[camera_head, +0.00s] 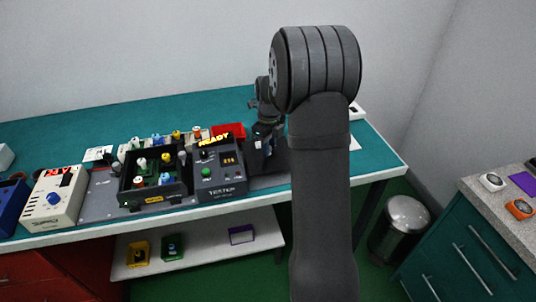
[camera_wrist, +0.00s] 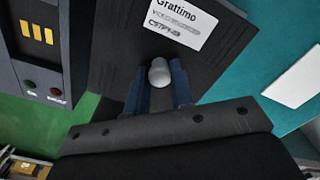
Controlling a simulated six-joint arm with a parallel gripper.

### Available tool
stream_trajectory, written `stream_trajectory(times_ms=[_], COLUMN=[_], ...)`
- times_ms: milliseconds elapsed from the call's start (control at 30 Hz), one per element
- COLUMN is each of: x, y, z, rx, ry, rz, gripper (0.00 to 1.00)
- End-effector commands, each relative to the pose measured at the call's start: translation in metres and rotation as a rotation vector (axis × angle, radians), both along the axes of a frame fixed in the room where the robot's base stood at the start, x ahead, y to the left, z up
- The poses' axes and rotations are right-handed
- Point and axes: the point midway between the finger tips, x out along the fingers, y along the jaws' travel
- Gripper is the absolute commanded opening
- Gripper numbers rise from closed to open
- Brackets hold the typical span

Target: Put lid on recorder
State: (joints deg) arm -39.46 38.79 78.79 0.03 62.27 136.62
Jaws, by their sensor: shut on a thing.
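My gripper (camera_head: 262,146) is at the right part of the bench, just right of the tester. In the wrist view, its two bluish fingers (camera_wrist: 160,92) are shut on a rounded grey knob (camera_wrist: 159,71). The knob stands on a dark flat panel (camera_wrist: 115,50) with a white "Grattimo" label (camera_wrist: 178,22), which looks like the lid. I cannot tell whether the panel is raised or resting. An open black box (camera_head: 155,199) with coloured pieces inside stands left of the tester. I cannot tell for sure which thing is the recorder.
The grey tester (camera_head: 221,181) with a lit "READY" sign stands between the black box and my gripper. A red container (camera_head: 229,130) is behind it. A cream unit with a blue knob (camera_head: 49,208) is at left. A lower shelf (camera_head: 200,248) holds small bins. Bare teal bench lies behind.

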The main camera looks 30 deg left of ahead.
Motion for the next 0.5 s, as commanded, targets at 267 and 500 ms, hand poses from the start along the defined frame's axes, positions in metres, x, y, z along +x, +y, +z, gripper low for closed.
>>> stream_trajectory(times_ms=[267, 500], x=[0.009, 0.014], y=[-0.065, -0.102], z=[0.037, 0.059], rx=[0.0, -0.001], ry=[-0.002, 0.0], rz=[-0.008, -0.005], gripper=[0.0, 0.0])
